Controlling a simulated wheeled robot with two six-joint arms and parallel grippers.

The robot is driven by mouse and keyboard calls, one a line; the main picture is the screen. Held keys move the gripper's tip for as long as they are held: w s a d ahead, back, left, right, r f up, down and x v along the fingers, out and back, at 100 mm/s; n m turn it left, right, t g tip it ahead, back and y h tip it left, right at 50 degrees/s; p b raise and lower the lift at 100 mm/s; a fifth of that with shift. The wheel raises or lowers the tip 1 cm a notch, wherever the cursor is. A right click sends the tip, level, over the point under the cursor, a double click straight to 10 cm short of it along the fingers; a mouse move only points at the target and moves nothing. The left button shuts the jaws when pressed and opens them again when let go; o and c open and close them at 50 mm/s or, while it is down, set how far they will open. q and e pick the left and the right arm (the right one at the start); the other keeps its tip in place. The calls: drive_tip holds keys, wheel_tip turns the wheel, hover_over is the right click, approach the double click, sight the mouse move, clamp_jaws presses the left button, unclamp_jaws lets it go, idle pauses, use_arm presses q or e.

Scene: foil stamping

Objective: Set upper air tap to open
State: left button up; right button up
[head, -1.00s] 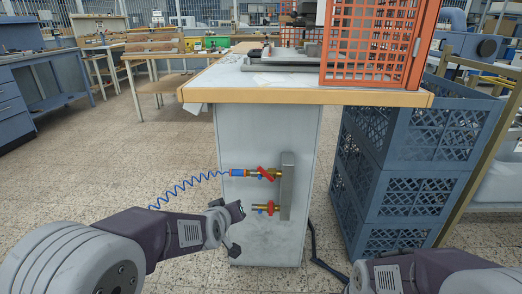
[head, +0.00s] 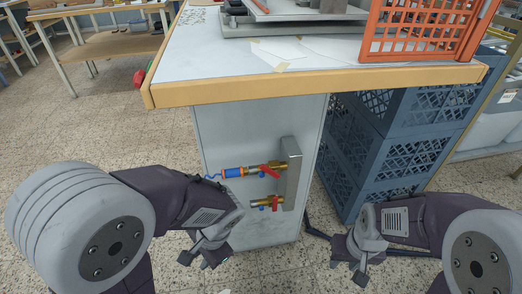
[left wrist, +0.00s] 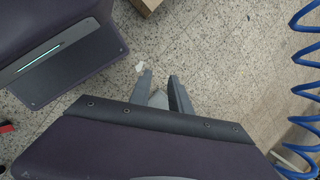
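The upper air tap (head: 279,167) has a brass body and a red handle (head: 269,171) that slants down to the right. A blue and orange hose connector (head: 233,172) joins its left side. My left gripper (head: 199,259) is open and empty, below and left of both taps. Its two separated fingers also show in the left wrist view (left wrist: 161,84), with only floor beyond. My right gripper (head: 347,272) is open and empty, below and right of the taps.
The taps are on the side of a workbench with a wood-edged top (head: 310,88) overhanging them. Blue crates (head: 400,140) stand to the right. An orange mesh guard (head: 420,30) is on top. The coiled blue hose (left wrist: 305,90) hangs at the right of the left wrist view.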

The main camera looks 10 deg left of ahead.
use_arm(q)
drive_tip(key=w+r+m+t+y+b, duration=0.2)
drive_tip(key=w+m+t+y+b, duration=0.15)
drive_tip(key=w+m, duration=0.2)
drive_tip(key=m+t+h+b, duration=0.2)
drive_tip(key=m+t+b, duration=0.2)
drive_tip(key=m+t, duration=0.85)
approach(263, 169)
drive_tip(key=w, duration=0.1)
drive_tip(key=w+a+n+t, duration=0.1)
drive_tip(key=w+n, duration=0.1)
drive_tip(key=shift+w+a+f, duration=0.2)
drive_tip(key=shift+w+f, duration=0.1)
drive_tip(key=shift+w, duration=0.05)
drive_tip(key=b+x, duration=0.3)
drive_tip(key=x, duration=0.5)
drive_tip(key=shift+f+b, duration=0.15)
drive_tip(key=shift+b, duration=0.15)
drive_tip(key=shift+w+a+r, duration=0.15)
drive_tip(key=shift+w+r, duration=0.05)
drive_tip(key=shift+w, duration=0.35)
